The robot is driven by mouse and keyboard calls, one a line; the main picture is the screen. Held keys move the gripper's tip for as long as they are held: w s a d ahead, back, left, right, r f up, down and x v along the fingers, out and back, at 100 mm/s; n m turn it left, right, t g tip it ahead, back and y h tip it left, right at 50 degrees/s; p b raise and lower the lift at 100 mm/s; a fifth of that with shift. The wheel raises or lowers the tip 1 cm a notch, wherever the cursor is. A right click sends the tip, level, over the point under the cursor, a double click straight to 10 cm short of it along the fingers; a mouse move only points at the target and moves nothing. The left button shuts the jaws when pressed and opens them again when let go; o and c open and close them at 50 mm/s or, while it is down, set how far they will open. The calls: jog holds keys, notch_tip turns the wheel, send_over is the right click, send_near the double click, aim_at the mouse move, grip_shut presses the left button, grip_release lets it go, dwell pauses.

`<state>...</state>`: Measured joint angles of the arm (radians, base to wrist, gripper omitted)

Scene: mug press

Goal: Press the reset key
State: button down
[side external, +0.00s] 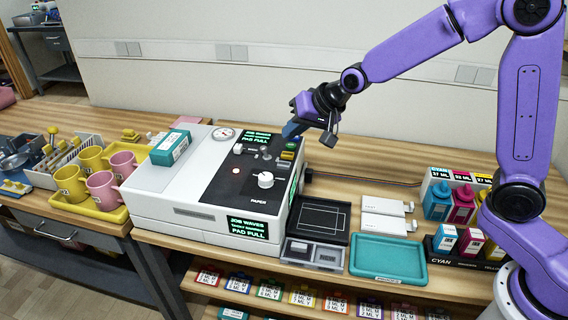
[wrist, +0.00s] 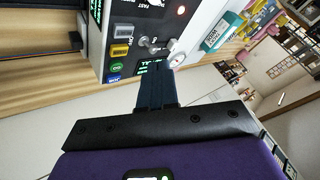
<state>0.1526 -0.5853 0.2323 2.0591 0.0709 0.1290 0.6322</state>
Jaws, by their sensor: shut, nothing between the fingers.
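The press (side external: 180,205) is a white and grey box with a dark control panel. At the panel's far right corner are small keys; in the wrist view I see a yellow key (wrist: 121,50), a round green key (wrist: 117,67) and a blue key (wrist: 113,78). Their lettering is too small to tell which is the reset key. My gripper (side external: 290,131) is shut and empty, just above that far right corner. In the wrist view its dark blue fingers (wrist: 158,72) point at the panel's end, beside the keys. I cannot tell any contact.
Small levers (wrist: 155,44) and a white knob (side external: 265,180) stand up from the panel. A teal box (side external: 170,148) lies on the press. A tray of yellow and pink mugs (side external: 103,186) is left; a teal tray (side external: 388,262) and ink bottles (side external: 438,203) are right.

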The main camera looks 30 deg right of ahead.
aim_at(288, 164)
jog(key=shift+m+t, duration=0.6)
jog(key=shift+m, duration=0.3)
jog(key=shift+w+d+r, duration=0.1)
jog(key=shift+w+d, duration=0.1)
jog(key=shift+w, duration=0.45)
jog(key=shift+w+d, duration=0.2)
jog(key=shift+w, duration=0.5)
jog(key=shift+w+d+r, duration=0.1)
jog(key=shift+w+d, duration=0.1)
jog(key=shift+w, duration=0.45)
jog(key=shift+f, duration=0.15)
jog(key=shift+f, duration=4.35)
jog(key=shift+f, duration=0.15)
jog(key=shift+f, duration=0.25)
jog(key=shift+f, duration=0.5)
jog(key=shift+r, duration=0.9)
